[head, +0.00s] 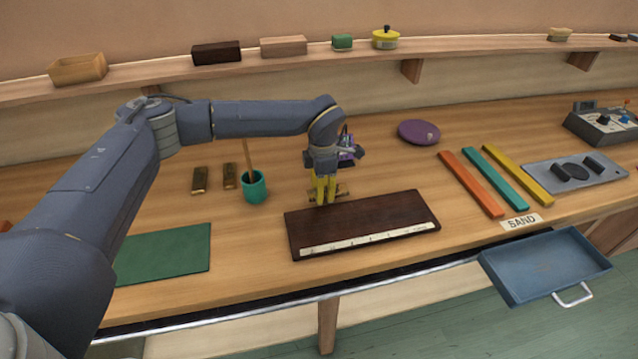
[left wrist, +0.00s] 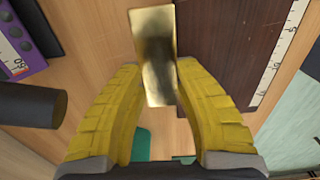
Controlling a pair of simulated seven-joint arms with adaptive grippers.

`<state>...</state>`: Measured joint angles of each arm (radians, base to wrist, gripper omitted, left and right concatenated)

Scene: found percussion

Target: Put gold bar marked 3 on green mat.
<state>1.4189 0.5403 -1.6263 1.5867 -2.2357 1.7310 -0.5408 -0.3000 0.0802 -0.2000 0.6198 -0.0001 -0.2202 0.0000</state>
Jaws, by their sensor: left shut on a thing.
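My left gripper (head: 325,200) is shut on a gold bar (left wrist: 155,55), just behind the dark brown board. In the left wrist view the bar lies between the yellow fingertips (left wrist: 152,95). No number can be read on it. Two more gold bars, one at the left (head: 200,180) and one beside it (head: 229,175), lie on the bench left of the teal cup; their marks are too small to read. The green mat (head: 165,253) lies at the front left, partly hidden by my left arm, with no bar on its visible part. My right gripper is not in view.
The dark brown board (head: 360,220) with a white strip lies in front of the gripper. The teal cup (head: 255,188) with a stick stands between the gripper and the two bars. A purple device (head: 347,150) is behind the gripper. Coloured strips (head: 492,178) lie right.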

